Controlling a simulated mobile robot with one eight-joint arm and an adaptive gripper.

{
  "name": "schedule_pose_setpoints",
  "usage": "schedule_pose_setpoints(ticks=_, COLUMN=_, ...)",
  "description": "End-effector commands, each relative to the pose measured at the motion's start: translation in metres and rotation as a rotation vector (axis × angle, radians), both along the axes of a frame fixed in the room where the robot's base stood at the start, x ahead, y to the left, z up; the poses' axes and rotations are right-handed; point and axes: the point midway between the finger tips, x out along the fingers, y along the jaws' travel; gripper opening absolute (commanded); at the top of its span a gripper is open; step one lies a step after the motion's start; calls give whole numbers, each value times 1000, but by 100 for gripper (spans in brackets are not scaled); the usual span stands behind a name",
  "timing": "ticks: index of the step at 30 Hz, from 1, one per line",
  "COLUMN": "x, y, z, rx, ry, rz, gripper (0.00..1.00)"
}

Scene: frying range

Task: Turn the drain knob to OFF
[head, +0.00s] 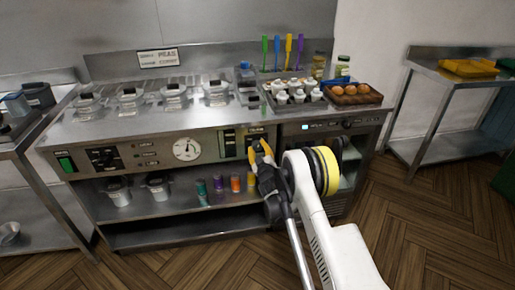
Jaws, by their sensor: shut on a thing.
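My gripper (261,151), with yellow-orange fingers, is at the front control panel (205,147) of the steel frying range, right of the round white dial. Its fingers are shut at the panel face, at the place of the drain knob. The knob itself is hidden behind the fingers and the black gripper body, so its pointer and its OFF mark cannot be read.
A round dial (186,149), a black knob (103,157) and a green switch (65,163) sit further left on the panel. Coloured bottles (235,183) stand on the shelf below. A crate of eggs (355,99) is on top at right.

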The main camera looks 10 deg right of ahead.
Motion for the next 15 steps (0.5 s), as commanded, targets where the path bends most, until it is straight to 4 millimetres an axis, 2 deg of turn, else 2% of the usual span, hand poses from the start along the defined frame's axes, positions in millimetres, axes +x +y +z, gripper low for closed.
schedule_pose_setpoints(ticks=15, x=0, y=-1, z=1, rx=-489, ry=0, rz=-1, gripper=6)
